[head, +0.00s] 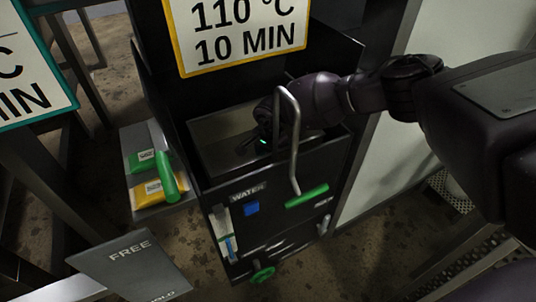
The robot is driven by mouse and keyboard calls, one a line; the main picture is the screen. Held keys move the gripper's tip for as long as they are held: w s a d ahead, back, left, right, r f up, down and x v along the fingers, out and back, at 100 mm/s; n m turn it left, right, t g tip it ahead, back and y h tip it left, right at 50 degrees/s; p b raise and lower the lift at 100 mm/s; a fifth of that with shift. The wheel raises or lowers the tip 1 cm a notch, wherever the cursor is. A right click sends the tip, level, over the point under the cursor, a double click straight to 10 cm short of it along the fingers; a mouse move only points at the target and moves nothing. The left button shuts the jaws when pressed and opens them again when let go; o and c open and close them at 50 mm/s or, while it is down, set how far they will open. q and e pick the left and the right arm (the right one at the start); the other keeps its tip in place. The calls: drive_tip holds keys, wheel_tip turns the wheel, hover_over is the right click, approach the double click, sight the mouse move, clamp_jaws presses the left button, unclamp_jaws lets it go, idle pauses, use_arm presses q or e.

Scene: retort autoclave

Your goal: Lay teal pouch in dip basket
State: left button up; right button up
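I see no pouch that is clearly teal. My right arm comes in from the right, and my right gripper (254,142) is down in the metal-lined opening (222,128) of the dark cabinet. Its fingers are small, dark and partly hidden, so I cannot tell whether they are open or hold anything. I cannot make out a separate dip basket in the opening. A bent metal rod (295,150) rises in front of the gripper, with a green grip (307,196) at its lower end. My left gripper is not in view.
A tray (130,141) left of the cabinet bears a bright green pouch (141,160) and a yellow pouch (146,195). A green handle (166,178) stands in front of them. A "110 °C 10 MIN" sign (240,32) hangs above the opening. A grey "FREE" panel (130,265) is lower left.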

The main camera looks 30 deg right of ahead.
drive_tip(key=shift+r, duration=0.15)
drive_tip(key=o, duration=0.9)
drive_tip(key=shift+f, duration=0.2)
drive_tip(key=shift+o, duration=0.2)
wheel_tip(320, 180, up, 5)
drive_tip(key=shift+w+f+p, duration=0.15)
drive_tip(key=shift+p, duration=0.5)
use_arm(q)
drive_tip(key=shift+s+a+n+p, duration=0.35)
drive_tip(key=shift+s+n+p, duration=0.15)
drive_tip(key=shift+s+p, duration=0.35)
use_arm(e)
wheel_tip(320, 180, up, 8)
drive_tip(key=shift+f, duration=0.15)
